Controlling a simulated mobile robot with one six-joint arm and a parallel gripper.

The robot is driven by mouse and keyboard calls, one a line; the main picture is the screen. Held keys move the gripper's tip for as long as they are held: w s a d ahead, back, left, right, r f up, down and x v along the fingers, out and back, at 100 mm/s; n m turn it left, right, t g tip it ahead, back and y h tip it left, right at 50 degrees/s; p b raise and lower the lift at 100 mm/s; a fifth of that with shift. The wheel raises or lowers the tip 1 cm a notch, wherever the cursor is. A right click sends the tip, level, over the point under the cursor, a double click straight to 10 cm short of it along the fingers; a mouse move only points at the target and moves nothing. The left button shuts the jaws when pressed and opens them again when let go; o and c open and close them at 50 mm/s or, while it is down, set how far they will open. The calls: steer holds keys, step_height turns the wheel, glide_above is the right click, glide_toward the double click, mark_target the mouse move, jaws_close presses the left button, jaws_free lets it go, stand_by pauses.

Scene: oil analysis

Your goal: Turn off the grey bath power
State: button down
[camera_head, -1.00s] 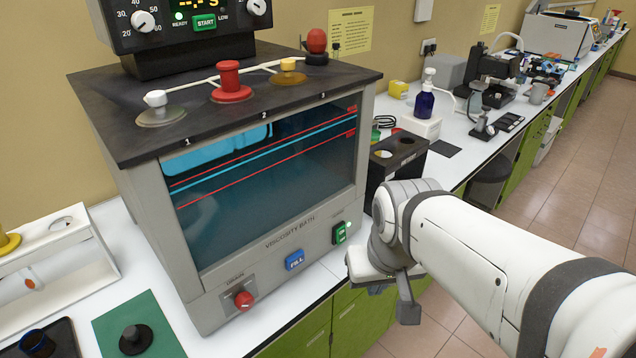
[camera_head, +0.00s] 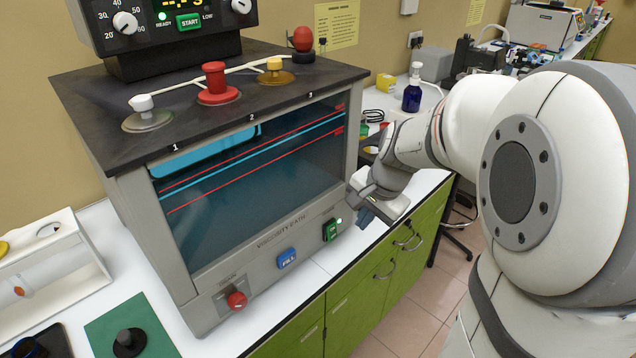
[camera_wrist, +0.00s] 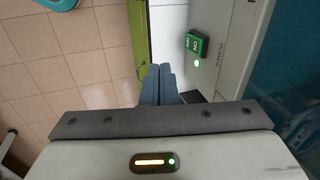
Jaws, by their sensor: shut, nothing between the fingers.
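The grey viscosity bath (camera_head: 168,250) stands on the white bench, with a dark glass front and a black top. Its green power switch (camera_head: 330,230) is at the lower right of the front panel, with a lit green lamp (camera_head: 339,221) beside it. In the wrist view the switch (camera_wrist: 196,43) is up and right of my fingers, and the lamp (camera_wrist: 197,64) is lit. My gripper (camera_head: 364,217) is just right of the switch, apart from it. In the wrist view my gripper's (camera_wrist: 160,72) blue-grey fingers are together and empty.
The blue FILL button (camera_head: 287,258) and red drain knob (camera_head: 237,300) are left of the switch. Green cabinets (camera_head: 365,295) lie below the bench edge. A blue bottle (camera_head: 412,95) stands behind my arm. Open floor lies to the right.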

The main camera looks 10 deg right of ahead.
mark_target(332, 231)
steer(key=shift+w+d+f+m, duration=0.15)
steer(key=shift+w+d+m, duration=0.05)
steer(key=shift+w+m, duration=0.25)
steer(key=x, duration=0.3)
steer(key=w+a+x, duration=0.1)
steer(key=x, duration=0.3)
steer(key=w+p+x, duration=0.1)
steer(key=x, duration=0.3)
steer(key=shift+w+a+r, duration=0.1)
steer(key=shift+a+r, duration=0.1)
steer(key=shift+a, duration=0.1)
steer(key=shift+w+a+f, duration=0.1)
steer(key=shift+w+a, duration=0.15)
steer(key=shift+w, duration=0.15)
steer(key=shift+a+f, duration=0.1)
